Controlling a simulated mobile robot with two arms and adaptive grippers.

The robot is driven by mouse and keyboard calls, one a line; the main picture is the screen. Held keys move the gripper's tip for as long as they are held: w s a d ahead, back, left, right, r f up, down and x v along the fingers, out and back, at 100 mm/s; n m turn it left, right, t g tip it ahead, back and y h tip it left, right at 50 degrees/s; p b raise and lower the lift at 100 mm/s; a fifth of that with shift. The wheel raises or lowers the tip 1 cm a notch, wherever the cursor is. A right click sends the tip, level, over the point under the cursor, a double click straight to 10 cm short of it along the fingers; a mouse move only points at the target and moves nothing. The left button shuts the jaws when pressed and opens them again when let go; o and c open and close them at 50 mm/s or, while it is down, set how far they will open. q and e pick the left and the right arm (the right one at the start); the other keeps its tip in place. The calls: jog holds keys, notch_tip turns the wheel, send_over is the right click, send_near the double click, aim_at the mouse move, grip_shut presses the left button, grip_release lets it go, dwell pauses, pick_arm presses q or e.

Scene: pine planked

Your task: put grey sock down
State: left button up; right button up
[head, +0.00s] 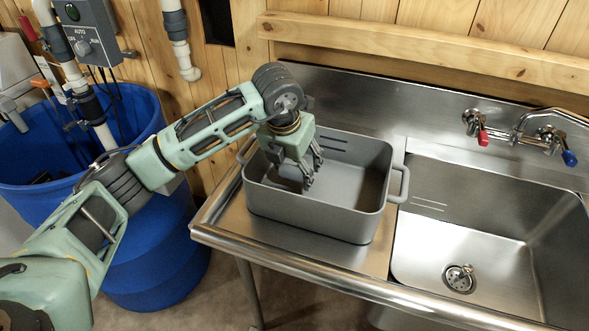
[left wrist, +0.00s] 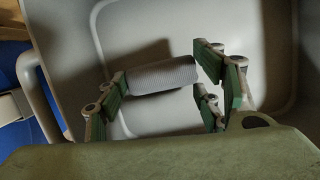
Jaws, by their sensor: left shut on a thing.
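The grey sock (left wrist: 162,76) shows in the left wrist view as a ribbed, rolled shape lying across between my left gripper's fingers. My left gripper (head: 312,174) points down into a grey tub (head: 300,217) with side handles, inside its walls. It is shut on the sock, a finger at each end of the roll. In the left wrist view the tub's pale floor and wall (left wrist: 65,50) lie behind the sock. I cannot tell whether the sock touches the floor. In the head view the sock is hard to make out. My right gripper is not in view.
The tub stands on the steel drainboard (head: 237,225), left of an empty sink basin (head: 480,235). A faucet (head: 530,135) with red and blue handles is on the back wall. A blue barrel (head: 150,245) stands at the left.

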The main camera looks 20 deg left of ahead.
pick_arm(q)
jog(key=shift+f, duration=1)
jog(key=o, duration=1.1)
jog(key=shift+r, duration=0.45)
jog(key=b+v, duration=0.1)
jog(key=v, duration=1)
jog(key=shift+s+r, duration=0.1)
jog(key=shift+r, duration=0.05)
